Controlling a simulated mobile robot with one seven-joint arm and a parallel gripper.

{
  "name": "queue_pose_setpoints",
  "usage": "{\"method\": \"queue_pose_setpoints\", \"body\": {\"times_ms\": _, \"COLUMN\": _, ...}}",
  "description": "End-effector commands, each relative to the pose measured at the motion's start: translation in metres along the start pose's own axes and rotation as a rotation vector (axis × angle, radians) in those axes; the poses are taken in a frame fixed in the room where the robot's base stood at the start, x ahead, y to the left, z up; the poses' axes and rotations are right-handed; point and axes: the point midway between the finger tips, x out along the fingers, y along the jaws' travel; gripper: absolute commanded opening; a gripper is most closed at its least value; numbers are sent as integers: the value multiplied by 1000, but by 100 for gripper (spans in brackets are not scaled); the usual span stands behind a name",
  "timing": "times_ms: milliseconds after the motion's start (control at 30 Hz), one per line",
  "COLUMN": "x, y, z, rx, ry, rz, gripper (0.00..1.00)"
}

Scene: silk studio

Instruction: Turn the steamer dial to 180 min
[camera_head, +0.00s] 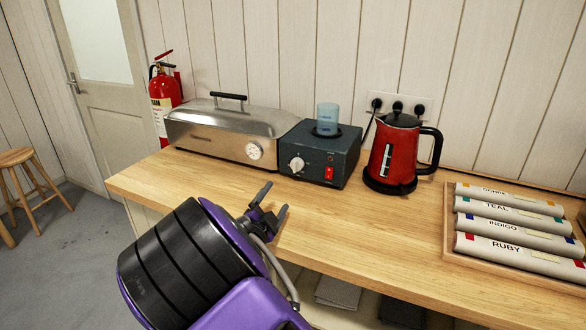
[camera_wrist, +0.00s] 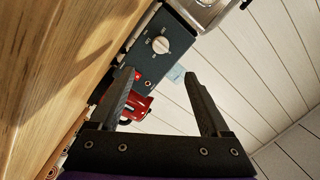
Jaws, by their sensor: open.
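The silver steamer (camera_head: 210,137), a long metal box with a domed lid and black handle, stands at the back left of the wooden counter. Its white round dial (camera_head: 254,150) is low on the front right; the marks are too small to read. My gripper (camera_head: 272,201) is open and empty above the counter's front edge, apart from and in front of the steamer. In the wrist view my open gripper (camera_wrist: 159,76) points toward the neighbouring dark box's knob (camera_wrist: 161,45). A corner of the steamer (camera_wrist: 205,10) shows at the top; its dial cannot be made out there.
The dark blue box (camera_head: 335,158), with a white knob, red switch and clear blue beaker (camera_head: 327,118), stands right of the steamer. A red kettle (camera_head: 395,155) is farther right. A tray (camera_head: 452,250) of labelled rolls lies at right. The counter's front middle is clear.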

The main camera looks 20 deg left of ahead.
Motion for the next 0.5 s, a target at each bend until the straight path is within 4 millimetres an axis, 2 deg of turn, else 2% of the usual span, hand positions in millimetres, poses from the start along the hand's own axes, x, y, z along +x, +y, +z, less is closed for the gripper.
{"method": "queue_pose_setpoints", "body": {"times_ms": 500, "x": 108, "y": 0, "z": -3, "rx": 7, "ry": 7, "rz": -2, "gripper": 80}}
